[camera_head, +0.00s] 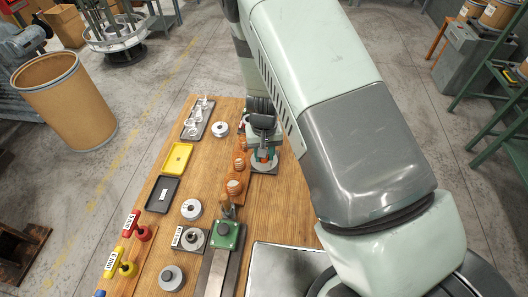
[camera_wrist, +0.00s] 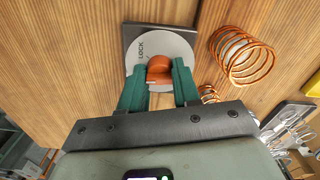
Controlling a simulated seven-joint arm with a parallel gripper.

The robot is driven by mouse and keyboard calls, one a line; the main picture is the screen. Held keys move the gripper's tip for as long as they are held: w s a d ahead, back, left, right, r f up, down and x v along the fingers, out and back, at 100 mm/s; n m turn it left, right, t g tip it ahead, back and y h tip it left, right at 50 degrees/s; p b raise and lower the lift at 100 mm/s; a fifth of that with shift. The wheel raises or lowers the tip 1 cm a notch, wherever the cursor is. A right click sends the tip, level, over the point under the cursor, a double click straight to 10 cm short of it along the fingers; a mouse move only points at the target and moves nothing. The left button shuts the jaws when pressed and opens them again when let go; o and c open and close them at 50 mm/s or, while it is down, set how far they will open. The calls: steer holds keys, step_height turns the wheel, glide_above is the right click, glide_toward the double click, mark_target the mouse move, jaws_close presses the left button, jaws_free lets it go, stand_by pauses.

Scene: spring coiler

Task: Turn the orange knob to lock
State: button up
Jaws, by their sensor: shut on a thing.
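The orange knob (camera_wrist: 160,70) sits on a light round dial (camera_wrist: 150,48) marked LOCK, on a dark square base (camera_wrist: 133,35). My gripper (camera_wrist: 158,88) has its green fingers on both sides of the knob and is shut on it. The LOCK word is at the dial's left in the wrist view. In the head view my gripper (camera_head: 264,158) is over the same dial, and the arm partly hides the knob. The knob's exact pointing direction is hard to tell.
Orange coil springs (camera_wrist: 240,55) stand close beside the dial on the wooden table (camera_head: 285,205). A green block with a grey button (camera_head: 226,234), a yellow tray (camera_head: 176,158), a black tray (camera_head: 162,194) and a metal plate (camera_head: 285,268) share the table.

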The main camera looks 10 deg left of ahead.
steer(key=m, duration=0.4)
steer(key=shift+m, duration=2.2)
steer(key=o, duration=1.1)
steer(key=shift+c, duration=0.2)
step_height(320, 180, up, 11)
steer(key=shift+f, duration=0.1)
